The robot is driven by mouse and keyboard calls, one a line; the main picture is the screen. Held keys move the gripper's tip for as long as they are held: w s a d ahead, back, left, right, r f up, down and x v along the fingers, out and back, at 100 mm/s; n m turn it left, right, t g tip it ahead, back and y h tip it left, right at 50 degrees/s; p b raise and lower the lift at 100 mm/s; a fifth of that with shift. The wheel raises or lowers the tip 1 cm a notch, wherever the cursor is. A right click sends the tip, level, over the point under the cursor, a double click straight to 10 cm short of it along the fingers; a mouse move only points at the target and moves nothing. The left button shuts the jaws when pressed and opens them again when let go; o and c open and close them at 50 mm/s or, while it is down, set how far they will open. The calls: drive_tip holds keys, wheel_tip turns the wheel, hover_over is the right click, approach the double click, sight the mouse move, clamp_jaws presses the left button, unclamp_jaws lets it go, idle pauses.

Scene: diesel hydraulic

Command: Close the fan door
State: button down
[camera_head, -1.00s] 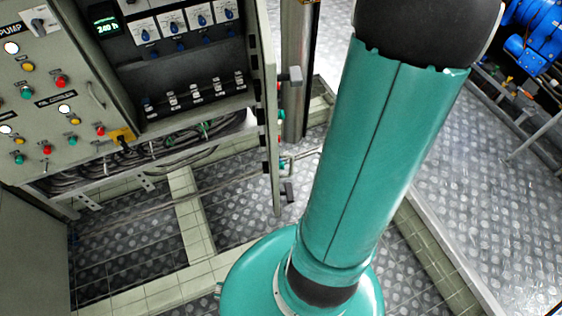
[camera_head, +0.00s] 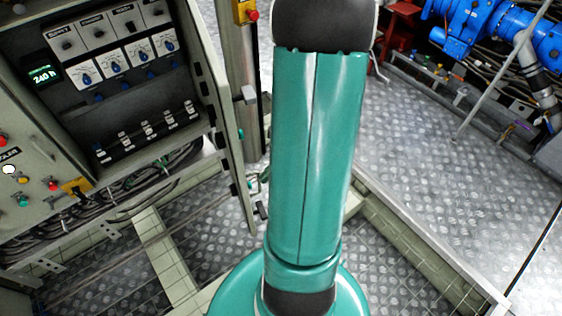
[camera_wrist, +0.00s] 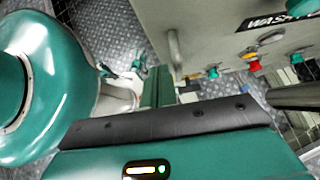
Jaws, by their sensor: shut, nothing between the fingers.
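In the head view a grey control cabinet stands open at left. A tall narrow door (camera_head: 222,125), seen nearly edge-on, hangs open at the cabinet's right side. I read no fan label on it. My green arm rises through the middle, just right of this door, with a gap in the picture. In the wrist view, part of my green arm with a status light fills the bottom, and a grey panel with a handle (camera_wrist: 175,50) is close above it. My gripper's fingers do not show in either view.
Inside the cabinet are rows of switches (camera_head: 148,128), dials and loose cables (camera_head: 120,190). A button panel (camera_head: 28,160) stands at left. A post with a red button (camera_head: 250,14) is behind the door. Blue machinery (camera_head: 485,30) is at upper right. Open metal floor (camera_head: 430,150) lies right of the arm.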

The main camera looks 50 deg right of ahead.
drive_tip(key=shift+w+a+r, duration=0.1)
drive_tip(key=shift+w+a, duration=0.3)
drive_tip(key=shift+a, duration=0.3)
drive_tip(key=shift+w+a, duration=0.4)
drive_tip(key=shift+a, duration=0.25)
drive_tip(key=shift+w+a, duration=0.15)
drive_tip(key=shift+w, duration=0.05)
